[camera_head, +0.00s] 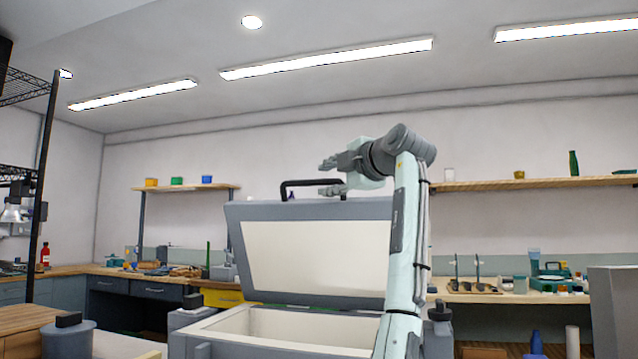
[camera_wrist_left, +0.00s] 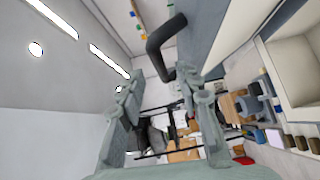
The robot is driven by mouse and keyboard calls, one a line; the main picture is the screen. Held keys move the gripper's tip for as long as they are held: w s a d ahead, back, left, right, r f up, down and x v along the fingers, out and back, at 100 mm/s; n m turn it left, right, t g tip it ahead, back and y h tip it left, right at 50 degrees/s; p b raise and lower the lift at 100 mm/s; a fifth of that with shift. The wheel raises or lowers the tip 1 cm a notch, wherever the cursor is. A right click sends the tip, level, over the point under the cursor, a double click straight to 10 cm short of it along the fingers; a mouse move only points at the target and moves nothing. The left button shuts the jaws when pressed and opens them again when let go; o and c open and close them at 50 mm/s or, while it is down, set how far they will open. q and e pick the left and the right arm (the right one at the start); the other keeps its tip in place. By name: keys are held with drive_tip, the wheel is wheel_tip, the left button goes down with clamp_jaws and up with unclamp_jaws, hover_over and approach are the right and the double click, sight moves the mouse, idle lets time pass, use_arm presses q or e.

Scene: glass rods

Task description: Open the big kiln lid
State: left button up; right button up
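The big kiln lid (camera_head: 313,255) stands raised and steep behind the open kiln body (camera_head: 285,325), its pale inner face toward me. The lid's black handle (camera_head: 300,183) rises from its upper edge. My left gripper (camera_head: 325,178) is at the lid's top edge, beside the handle, with its fingers pointing left. In the left wrist view the two fingers of the left gripper (camera_wrist_left: 165,100) are spread with a gap between them. The handle (camera_wrist_left: 160,45) shows above that gap, not clasped. My right gripper is in neither view.
A workbench (camera_head: 130,275) with tools runs along the left and back. Shelves (camera_head: 540,183) hang on the back wall at left and right. A grey cylinder (camera_head: 68,340) stands at front left.

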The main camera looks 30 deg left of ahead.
use_arm(q)
drive_tip(key=v, duration=0.6)
drive_tip(key=shift+s, duration=0.15)
drive_tip(key=shift+d, duration=0.15)
drive_tip(key=shift+f, duration=0.1)
